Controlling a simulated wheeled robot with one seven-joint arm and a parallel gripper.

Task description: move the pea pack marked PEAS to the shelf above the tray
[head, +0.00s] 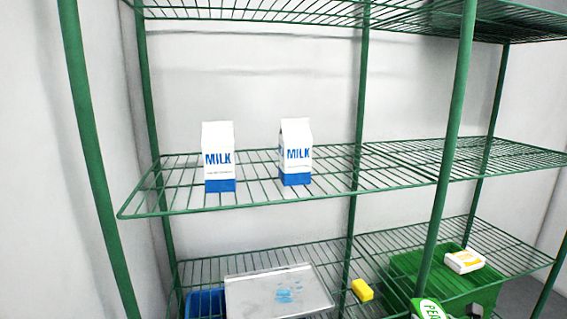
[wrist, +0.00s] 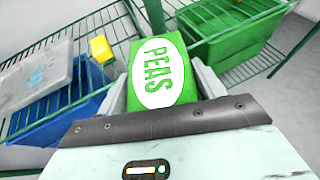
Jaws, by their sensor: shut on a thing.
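The green pea pack marked PEAS (wrist: 162,45) is between the fingers of my gripper (wrist: 160,88) in the wrist view, and the fingers are shut on it. The pack also shows at the bottom edge of the head view (head: 430,309), cut off by the frame. The pale tray (head: 280,294) lies on the lower shelf, over a blue bin (head: 204,303). The middle shelf (head: 265,202) is the wire shelf above the tray. Two white and blue milk cartons stand upright on it, one at left (head: 219,157) and one further right (head: 296,152).
A green crate (head: 405,265) stands on the lower shelf at right, with a white and orange pack (head: 465,261) at its top. A yellow block (head: 362,290) lies between tray and crate. A green front post (head: 449,140) crosses the view. The middle shelf right of the milk is clear.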

